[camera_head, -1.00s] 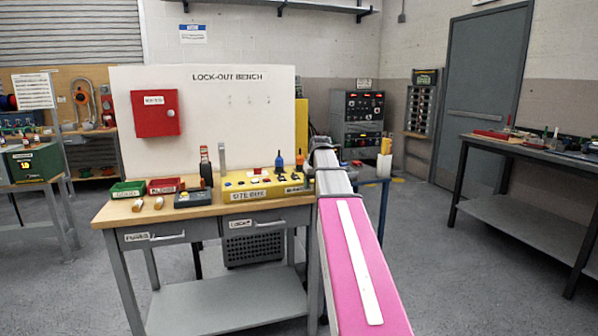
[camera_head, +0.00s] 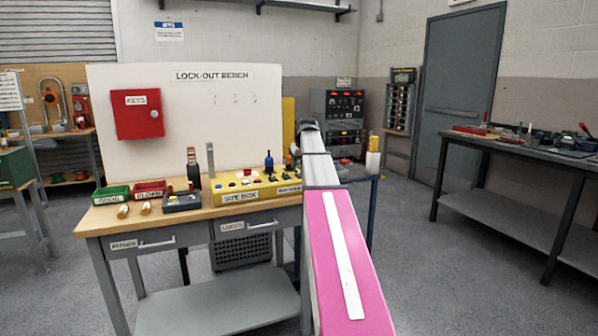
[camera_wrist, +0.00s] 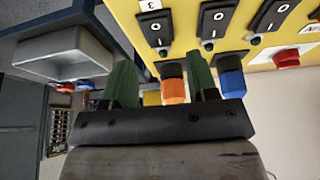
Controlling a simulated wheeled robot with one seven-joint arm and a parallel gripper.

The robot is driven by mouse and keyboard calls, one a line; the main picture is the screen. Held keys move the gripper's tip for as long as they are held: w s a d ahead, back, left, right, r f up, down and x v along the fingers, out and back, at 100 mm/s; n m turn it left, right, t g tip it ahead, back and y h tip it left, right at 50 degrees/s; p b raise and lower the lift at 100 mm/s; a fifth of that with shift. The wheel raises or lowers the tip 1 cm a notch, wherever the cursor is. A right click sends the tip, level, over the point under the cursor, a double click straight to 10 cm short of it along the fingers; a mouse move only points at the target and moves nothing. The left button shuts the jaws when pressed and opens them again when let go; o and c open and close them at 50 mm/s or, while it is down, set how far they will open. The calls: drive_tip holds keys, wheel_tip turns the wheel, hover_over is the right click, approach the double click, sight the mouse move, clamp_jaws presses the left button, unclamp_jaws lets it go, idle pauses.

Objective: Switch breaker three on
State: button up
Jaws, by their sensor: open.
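The yellow site box (camera_head: 235,197) stands on the lock-out bench, left of my arm. In the wrist view its yellow face (camera_wrist: 185,45) carries a row of black rocker switches marked I and O. The leftmost rocker (camera_wrist: 154,27) has a label that looks like a 3; the others are a middle rocker (camera_wrist: 213,24) and a right rocker (camera_wrist: 269,18). My gripper (camera_wrist: 161,65) is open, its green fingers short of the rockers. An orange handle (camera_wrist: 174,90) shows between the fingers, and a blue handle (camera_wrist: 231,78) is beside the right finger. Contact cannot be told.
A red knob (camera_wrist: 287,58) is right of the rockers. A grey bin (camera_wrist: 62,52) lies left of the gripper in the wrist view. The bench (camera_head: 95,219) also holds a green bin (camera_head: 111,194) and a red bin (camera_head: 150,189). Floor between the benches is clear.

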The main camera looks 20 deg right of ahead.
sight(299, 174)
drive_tip(key=shift+x, duration=1.8)
